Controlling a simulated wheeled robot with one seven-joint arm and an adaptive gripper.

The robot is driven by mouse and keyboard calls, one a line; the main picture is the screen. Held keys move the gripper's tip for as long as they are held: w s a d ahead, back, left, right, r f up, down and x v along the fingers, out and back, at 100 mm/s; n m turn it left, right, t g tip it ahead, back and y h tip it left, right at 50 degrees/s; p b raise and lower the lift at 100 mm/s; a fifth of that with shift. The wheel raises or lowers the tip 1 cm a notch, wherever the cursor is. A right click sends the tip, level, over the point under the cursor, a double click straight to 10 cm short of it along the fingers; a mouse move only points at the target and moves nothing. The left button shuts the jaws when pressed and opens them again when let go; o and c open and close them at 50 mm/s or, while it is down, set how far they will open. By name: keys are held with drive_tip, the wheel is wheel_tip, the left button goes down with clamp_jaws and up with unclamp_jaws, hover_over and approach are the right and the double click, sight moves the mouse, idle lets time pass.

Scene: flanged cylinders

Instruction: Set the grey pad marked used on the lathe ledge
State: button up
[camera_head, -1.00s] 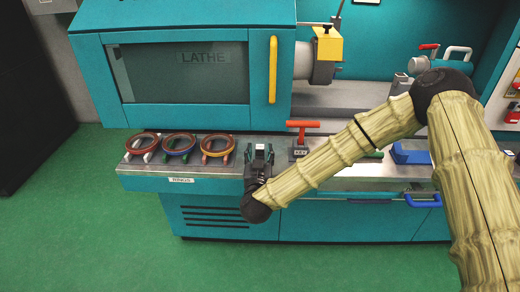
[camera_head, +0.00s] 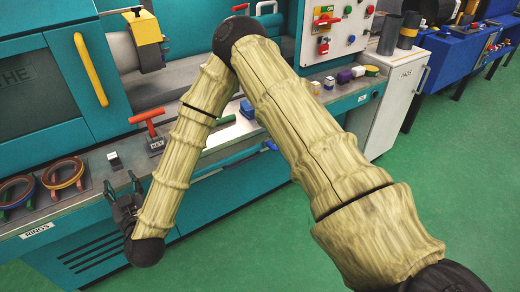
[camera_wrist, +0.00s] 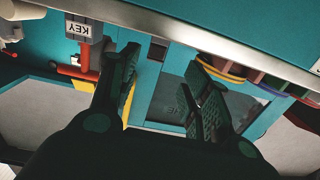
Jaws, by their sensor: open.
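My gripper (camera_head: 122,202) hangs just in front of the lathe ledge (camera_head: 92,172), left of the red-handled key. In the wrist view my gripper (camera_wrist: 165,88) is open, with nothing between its fingers. The cabinet has a small label that seems to read PADS. I cannot make out a mark saying used on anything, so I cannot tell which piece is the grey pad.
Coloured rings (camera_head: 62,173) sit on stands at the ledge's left. The red key handle (camera_head: 147,117) stands up behind my gripper. My arm hides part of the ledge. Green floor is open at the right.

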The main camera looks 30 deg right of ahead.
drive_tip(key=s+d+f+n+g+y, duration=0.1)
drive_tip(key=s+d+f+g, duration=0.2)
drive_tip(key=s+f, duration=0.35)
drive_tip(key=s+d+f+g+y, duration=0.1)
drive_tip(key=s+d+f+g, duration=0.2)
drive_tip(key=f, duration=0.6)
drive_tip(key=s+d+f+n+g, duration=0.1)
drive_tip(key=s+d+f+g, duration=0.15)
drive_tip(key=s+f, duration=0.45)
drive_tip(key=s+d+f+m+g+h, duration=0.1)
drive_tip(key=s+d+f+g, duration=0.4)
drive_tip(key=s+d+f, duration=0.4)
drive_tip(key=s, duration=0.3)
drive_tip(key=shift+s, duration=0.2)
drive_tip(key=shift+o, duration=0.5)
drive_tip(key=s+d+f+m+g+h, duration=0.1)
drive_tip(key=s+d+g, duration=0.3)
drive_tip(key=s+d, duration=0.4)
drive_tip(key=shift+s+d+m+h, duration=0.15)
drive_tip(key=shift+s+m+h, duration=0.2)
drive_tip(key=shift+s, duration=0.75)
drive_tip(key=m+t+b, duration=0.9)
drive_tip(key=m+t, duration=0.9)
drive_tip(key=m, duration=1.8)
approach(114, 159)
drive_tip(key=w, duration=0.1)
drive_tip(key=shift+w, duration=5.3)
